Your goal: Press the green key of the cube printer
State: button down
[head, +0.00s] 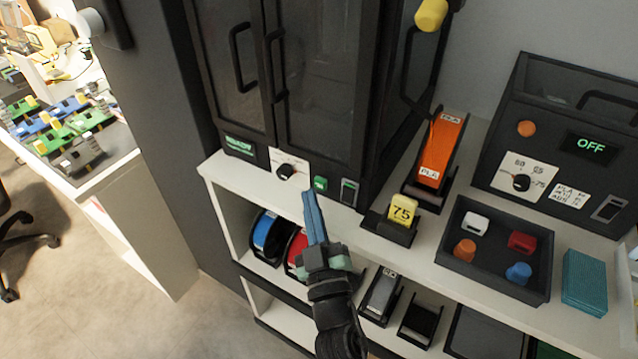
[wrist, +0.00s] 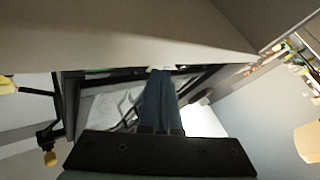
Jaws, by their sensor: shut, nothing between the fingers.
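The cube printer (head: 325,85) is a tall black cabinet with two dark glass doors. Its front strip carries a lit green display (head: 240,146), a white dial plate with a black knob (head: 287,171), the small green key (head: 320,183) and a switch (head: 349,191). My gripper (head: 308,196), with blue fingers, is shut and empty. In the head view its tips lie just left of and below the green key; I cannot tell whether they touch anything. The wrist view shows the shut fingers (wrist: 161,75) close to a pale edge; the key cannot be made out there.
The white shelf (head: 222,172) runs along under the printer. Right of the key stand a yellow "75" tag (head: 402,211), an orange spool holder (head: 442,150) and a dark tray (head: 470,270). Another black machine reading OFF (head: 590,146) stands at the right. Spools sit below.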

jog(key=shift+w, duration=0.1)
dwell(0.6)
jog(key=shift+w+d, duration=0.25)
jog(key=shift+w+d, duration=0.35)
jog(key=shift+w, duration=0.05)
dwell(0.8)
jog(key=shift+s+a, duration=0.6)
jog(key=shift+s, duration=0.15)
jog(key=s+a, duration=0.1)
jog(key=s, duration=0.1)
jog(key=s+a, duration=0.2)
dwell(0.6)
dwell(0.6)
